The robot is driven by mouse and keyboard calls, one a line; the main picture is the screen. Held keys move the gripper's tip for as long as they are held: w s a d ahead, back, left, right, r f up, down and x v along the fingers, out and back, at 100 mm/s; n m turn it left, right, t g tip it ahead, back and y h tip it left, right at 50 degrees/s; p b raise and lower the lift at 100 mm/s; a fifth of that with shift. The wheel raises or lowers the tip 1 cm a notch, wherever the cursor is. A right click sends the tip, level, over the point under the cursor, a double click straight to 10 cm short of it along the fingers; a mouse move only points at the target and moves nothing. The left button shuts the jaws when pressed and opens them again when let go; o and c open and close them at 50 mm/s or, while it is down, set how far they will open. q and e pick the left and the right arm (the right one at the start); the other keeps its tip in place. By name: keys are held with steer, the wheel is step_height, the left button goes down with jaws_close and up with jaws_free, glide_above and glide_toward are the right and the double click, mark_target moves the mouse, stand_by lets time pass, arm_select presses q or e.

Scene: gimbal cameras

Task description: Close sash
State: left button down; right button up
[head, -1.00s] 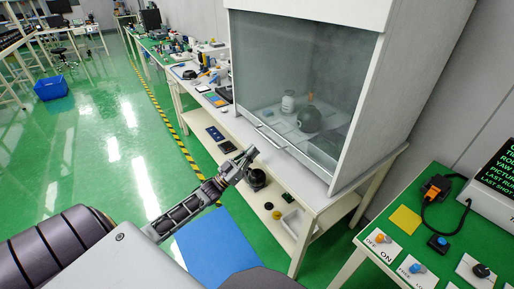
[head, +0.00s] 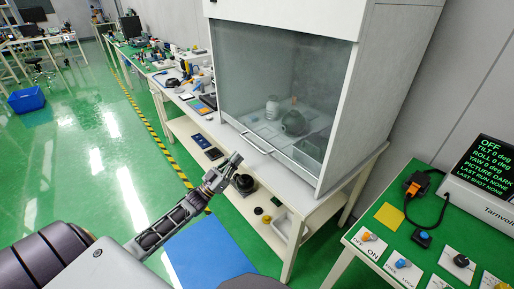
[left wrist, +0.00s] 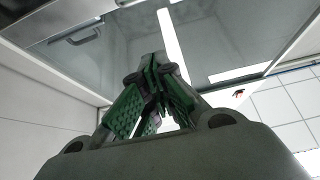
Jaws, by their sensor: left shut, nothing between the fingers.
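The sash (head: 260,60) is the clear pane on the front of the white fume hood. Its lower edge is low, close to the bench top; I cannot tell whether a gap is left under it. A pale bar handle (head: 257,146) runs along its lower part. My left gripper (head: 236,158) is shut and empty, just in front of and left of the handle, seemingly apart from it. In the left wrist view the closed fingers (left wrist: 148,75) point up toward the pane, with the handle (left wrist: 80,34) at upper left. My right gripper is not in view.
Behind the pane are a white bottle (head: 271,107) and a dark round vessel (head: 293,122). Dark items stand on the lower shelf (head: 205,150). A green table (head: 385,240) with knobs and a display (head: 487,190) is at right.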

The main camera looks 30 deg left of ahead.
arm_select(q)
steer(key=a+r+n+t+y+p, duration=0.4)
steer(key=r+p, duration=0.1)
steer(key=r, duration=0.8)
steer(key=w+a+r+n+g+y+p, duration=0.2)
steer(key=a+r+n+g+y, duration=0.25)
steer(key=a+n+y, duration=0.55)
steer(key=d+f+m+g+h, duration=0.8)
steer(key=d+m+h, duration=0.3)
steer(key=d, duration=0.4)
steer(key=shift+s+f+m+h, duration=0.3)
steer(key=shift+f+m, duration=0.2)
steer(key=shift+f, duration=0.2)
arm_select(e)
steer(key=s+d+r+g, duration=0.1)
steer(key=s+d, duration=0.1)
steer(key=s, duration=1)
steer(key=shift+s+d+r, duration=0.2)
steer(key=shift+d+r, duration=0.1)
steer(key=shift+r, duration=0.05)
arm_select(q)
steer(key=shift+w+d, duration=0.15)
steer(key=shift+w, duration=0.1)
